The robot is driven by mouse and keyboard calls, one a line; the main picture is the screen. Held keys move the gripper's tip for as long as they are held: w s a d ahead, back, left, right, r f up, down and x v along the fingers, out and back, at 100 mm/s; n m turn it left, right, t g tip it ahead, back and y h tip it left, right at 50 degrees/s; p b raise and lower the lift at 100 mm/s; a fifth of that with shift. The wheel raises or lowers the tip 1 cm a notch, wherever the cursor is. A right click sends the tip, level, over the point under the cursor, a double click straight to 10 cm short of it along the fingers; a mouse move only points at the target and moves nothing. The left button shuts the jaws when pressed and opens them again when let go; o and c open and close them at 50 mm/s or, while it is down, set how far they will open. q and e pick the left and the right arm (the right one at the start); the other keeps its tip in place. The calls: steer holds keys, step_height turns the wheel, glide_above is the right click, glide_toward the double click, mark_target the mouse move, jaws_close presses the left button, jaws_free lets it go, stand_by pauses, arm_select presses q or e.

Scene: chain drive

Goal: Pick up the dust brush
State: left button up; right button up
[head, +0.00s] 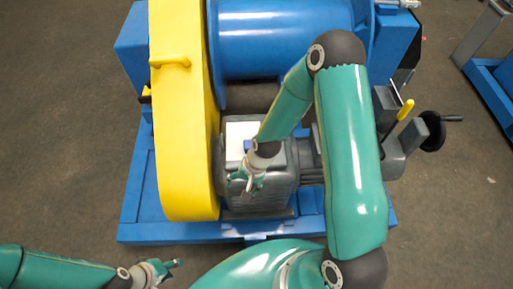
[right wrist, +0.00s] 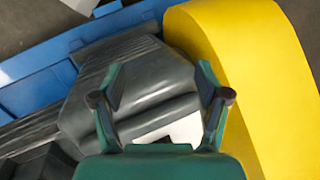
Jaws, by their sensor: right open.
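I cannot make out a dust brush for certain in either view. A slim yellow handle (head: 405,110) stands tilted by the grey parts on the machine's right side; whether it belongs to a brush I cannot tell. My right gripper (head: 246,184) is over the grey motor (head: 262,190), close to the yellow guard. In the right wrist view its fingers (right wrist: 160,75) are spread and empty above the motor. My left gripper (head: 168,268) is low at the left, over the floor, away from the machine; its fingers are too small to judge.
A tall yellow guard (head: 185,110) with a handle stands left of the motor. A blue drum (head: 290,40) is behind. A white patch (head: 238,132) lies on the motor top, partly hidden by my arm. A black hand crank (head: 434,130) sticks out right. A blue base (head: 140,205) surrounds the machine.

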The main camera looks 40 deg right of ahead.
steer(key=w+d+r+m+t+b, duration=0.1)
steer(key=w+d+r+m+b, duration=0.25)
steer(key=d+r+m, duration=0.45)
steer(key=w+d+r+m+b, duration=0.2)
steer(key=w+d+r+m, duration=0.4)
steer(key=d, duration=0.4)
steer(key=shift+m, duration=0.6)
steer(key=x, duration=0.7)
steer(key=b+x, duration=0.1)
steer(key=x, duration=0.3)
steer(key=shift+s, duration=0.35)
steer(key=x, duration=0.4)
steer(key=shift+s+a+f, duration=0.1)
steer(key=shift+a, duration=0.35)
steer(key=shift+a+f, duration=0.15)
steer(key=shift+f, duration=0.4)
steer(key=c, duration=1.3)
steer(key=shift+r, duration=0.15)
step_height(320, 180, up, 20)
steer(key=p, duration=0.2)
